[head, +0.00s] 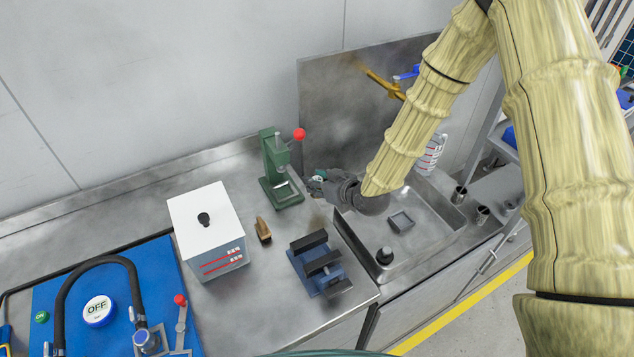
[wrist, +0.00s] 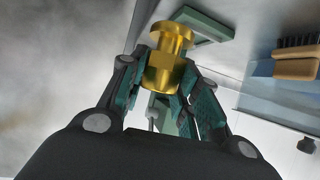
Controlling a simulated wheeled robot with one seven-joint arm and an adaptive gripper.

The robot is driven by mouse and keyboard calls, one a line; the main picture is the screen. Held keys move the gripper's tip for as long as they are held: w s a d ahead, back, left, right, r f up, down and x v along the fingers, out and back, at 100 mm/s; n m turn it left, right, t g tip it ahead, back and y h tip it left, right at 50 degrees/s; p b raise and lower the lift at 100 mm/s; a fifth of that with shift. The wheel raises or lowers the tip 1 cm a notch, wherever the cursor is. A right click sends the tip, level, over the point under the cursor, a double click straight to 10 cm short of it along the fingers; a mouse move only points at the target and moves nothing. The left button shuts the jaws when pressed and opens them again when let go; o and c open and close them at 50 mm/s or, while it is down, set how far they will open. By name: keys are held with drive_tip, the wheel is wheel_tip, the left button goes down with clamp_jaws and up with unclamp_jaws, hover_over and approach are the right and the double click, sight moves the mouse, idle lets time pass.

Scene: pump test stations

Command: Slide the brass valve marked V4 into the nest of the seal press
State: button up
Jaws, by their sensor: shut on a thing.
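A brass valve (wrist: 166,62) is held between the fingertips of my gripper (wrist: 160,85) in the wrist view. No marking on it can be read. In the head view my gripper (head: 318,182) is just right of the seal press and above the counter; the valve cannot be made out there. The seal press (head: 270,165) is a green stand with a red ball on its lever and a pale square nest (head: 286,192) on its base. In the wrist view the green press base (wrist: 208,24) shows beyond the valve, apart from it. No valve shows in the nest.
A wooden brush (head: 263,230) lies in front of the press. A white box (head: 207,230) with a black knob stands left of it. A blue vise (head: 317,265) sits in front of my gripper. A metal sink (head: 365,252) is at the right.

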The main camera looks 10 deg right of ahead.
drive_tip(key=shift+s+a, duration=0.15)
drive_tip(key=shift+s, duration=0.05)
drive_tip(key=shift+b+x, duration=0.3)
drive_tip(key=shift+x, duration=0.6)
drive_tip(key=shift+w+a+f, duration=0.1)
drive_tip(key=shift+a+f, duration=0.3)
drive_tip(key=shift+a, duration=0.25)
drive_tip(key=shift+w+a+f+b, duration=0.45)
drive_tip(key=shift+a+f+b, duration=0.1)
drive_tip(key=shift+a+f, duration=0.1)
drive_tip(key=shift+w+a+f, duration=0.1)
drive_tip(key=shift+w+a, duration=0.45)
drive_tip(key=shift+a, duration=0.3)
drive_tip(key=shift+w+a+f, duration=0.1)
drive_tip(key=shift+w+a, duration=0.45)
drive_tip(key=shift+a, duration=0.3)
drive_tip(key=shift+w+a+r+b, duration=0.15)
drive_tip(key=shift+w+a, duration=0.15)
drive_tip(key=shift+a, duration=0.2)
drive_tip(key=shift+w+a+f+b, duration=0.1)
drive_tip(key=shift+w+a+b, duration=0.15)
drive_tip(key=shift+a, duration=0.25)
drive_tip(key=shift+w+a+r+b, duration=0.1)
drive_tip(key=shift+w+a, duration=0.25)
drive_tip(key=shift+a, duration=0.1)
drive_tip(key=shift+s, duration=0.1)
drive_tip(key=shift+f+b, duration=0.75)
drive_tip(key=shift+b, duration=0.3)
